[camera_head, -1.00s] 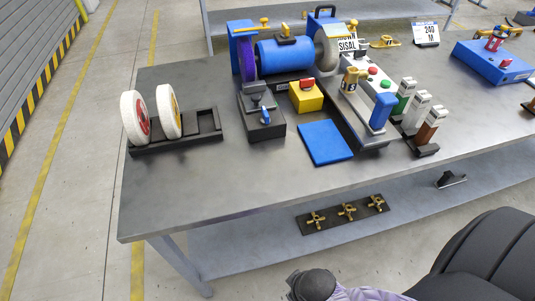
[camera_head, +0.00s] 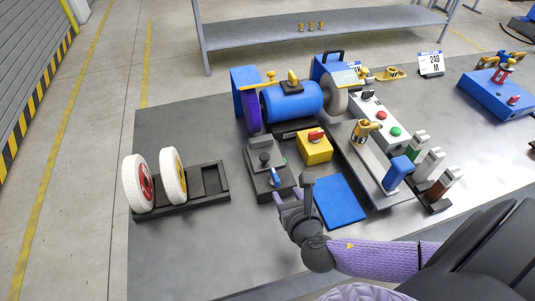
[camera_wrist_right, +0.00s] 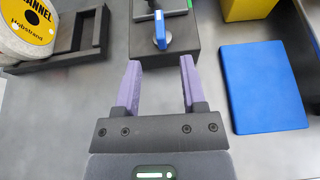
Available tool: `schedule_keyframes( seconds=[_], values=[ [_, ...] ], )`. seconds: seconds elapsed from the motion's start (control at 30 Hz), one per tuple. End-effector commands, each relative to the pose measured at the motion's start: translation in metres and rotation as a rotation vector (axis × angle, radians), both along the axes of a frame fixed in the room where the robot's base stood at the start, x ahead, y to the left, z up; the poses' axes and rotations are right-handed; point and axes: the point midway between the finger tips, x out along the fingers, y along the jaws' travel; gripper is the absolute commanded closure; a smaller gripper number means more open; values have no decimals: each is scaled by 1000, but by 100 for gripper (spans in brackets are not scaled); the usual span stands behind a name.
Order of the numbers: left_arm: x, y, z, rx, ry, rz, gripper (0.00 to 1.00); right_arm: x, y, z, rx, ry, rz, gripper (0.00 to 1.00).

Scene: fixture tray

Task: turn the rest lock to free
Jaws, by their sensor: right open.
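A blue lever (camera_head: 275,177), which looks like the rest lock, sits on top of a dark block (camera_head: 262,185) near the middle of the bench. In the right wrist view the blue lever (camera_wrist_right: 160,30) stands beyond the fingertips, pointing roughly toward me, with nothing touching it. My right gripper (camera_head: 288,198) is open and empty, just in front of the block; in the right wrist view its purple fingers (camera_wrist_right: 160,82) are spread wide on either side of the block's near face. My left gripper is not in view.
A blue pad (camera_head: 338,201) lies right of my right gripper. A yellow box with a red switch (camera_head: 314,148) stands behind. A black rack with two white wheels (camera_head: 208,182) is at left. The blue grinder (camera_head: 292,101) stands at the back. Bare bench lies front left.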

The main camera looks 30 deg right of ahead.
Motion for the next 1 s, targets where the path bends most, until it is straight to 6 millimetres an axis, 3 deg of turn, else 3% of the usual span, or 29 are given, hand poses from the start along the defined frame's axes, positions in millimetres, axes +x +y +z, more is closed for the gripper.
schedule_keyframes(
  seconds=[0.13, 0.5, 0.87, 0.9, 1.0],
  values=[
    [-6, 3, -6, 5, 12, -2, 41, 14, -4, -7, -32, -1, 19, 47],
    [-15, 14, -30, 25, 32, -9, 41, 80, -19, -37, -24, 1, 15, 47],
    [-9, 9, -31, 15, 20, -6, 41, 90, -22, -38, -22, 2, 16, 47],
    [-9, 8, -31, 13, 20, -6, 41, 90, -22, -38, -22, 2, 16, 49],
    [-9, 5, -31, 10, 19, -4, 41, 90, -22, -38, -22, 2, 16, 70]
  ],
)
